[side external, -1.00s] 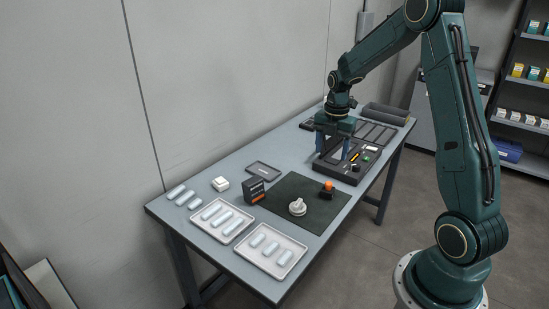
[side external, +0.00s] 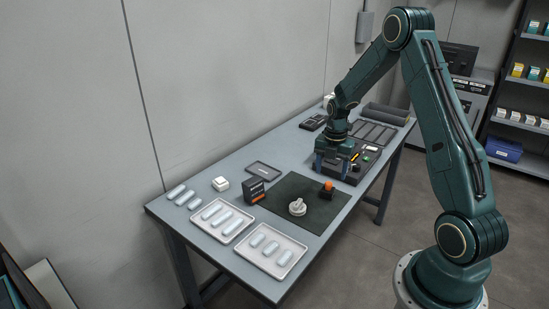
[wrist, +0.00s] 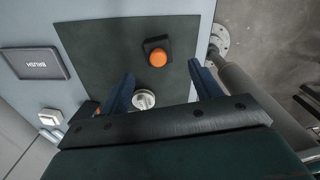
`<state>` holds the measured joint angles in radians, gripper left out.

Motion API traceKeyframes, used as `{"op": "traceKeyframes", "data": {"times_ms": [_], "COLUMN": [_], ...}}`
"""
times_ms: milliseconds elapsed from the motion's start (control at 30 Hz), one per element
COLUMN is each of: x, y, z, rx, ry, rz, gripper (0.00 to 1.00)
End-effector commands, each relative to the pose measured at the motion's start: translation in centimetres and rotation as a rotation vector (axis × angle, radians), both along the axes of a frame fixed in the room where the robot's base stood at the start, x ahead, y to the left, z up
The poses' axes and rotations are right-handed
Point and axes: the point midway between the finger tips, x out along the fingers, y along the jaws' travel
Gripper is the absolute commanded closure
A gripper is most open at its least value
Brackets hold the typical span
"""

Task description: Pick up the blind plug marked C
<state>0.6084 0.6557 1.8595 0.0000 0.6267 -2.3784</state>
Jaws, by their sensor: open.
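I cannot read a C on any part, so I cannot tell which is the blind plug marked C. Several pale blue cylinders, possibly plugs, lie at the near left of the table in the side view: some in a left white tray (side external: 240,231), some in a right white tray (side external: 263,264), and a few loose ones (side external: 185,198) on the bare tabletop. My gripper (side external: 332,173) is open and empty, pointing down by the black device, well away from the cylinders. In the wrist view its two fingers (wrist: 162,75) stand apart with nothing between the tips.
A dark mat (side external: 320,210) holds a round white knob-like part (side external: 297,207) and an orange-topped block (side external: 327,190). A black box (side external: 253,191), a white block (side external: 220,184) and a small dark tray (side external: 263,169) stand left of it. The black device (side external: 367,168) has coloured details.

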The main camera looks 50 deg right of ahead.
Motion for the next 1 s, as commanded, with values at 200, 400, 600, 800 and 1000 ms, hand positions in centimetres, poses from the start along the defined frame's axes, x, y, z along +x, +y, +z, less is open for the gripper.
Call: {"op": "traceKeyframes", "data": {"times_ms": [200, 400, 600, 800, 1000], "x": [0.0, 0.0, 0.1, 0.2, 0.2], "y": [0.0, 0.0, 0.0, 0.0, 0.0], "z": [-2.1, -2.4, -3.0, -4.9, -6.9], "rx": [0.001, 0.0, 0.0, 0.001, 0.002], "ry": [0.001, 0.0, 0.0, 0.001, 0.001], "rz": [0.0, 0.0, 0.0, 0.0, -0.001], "gripper": [0.36, 0.36, 0.36, 0.36, 0.36]}}
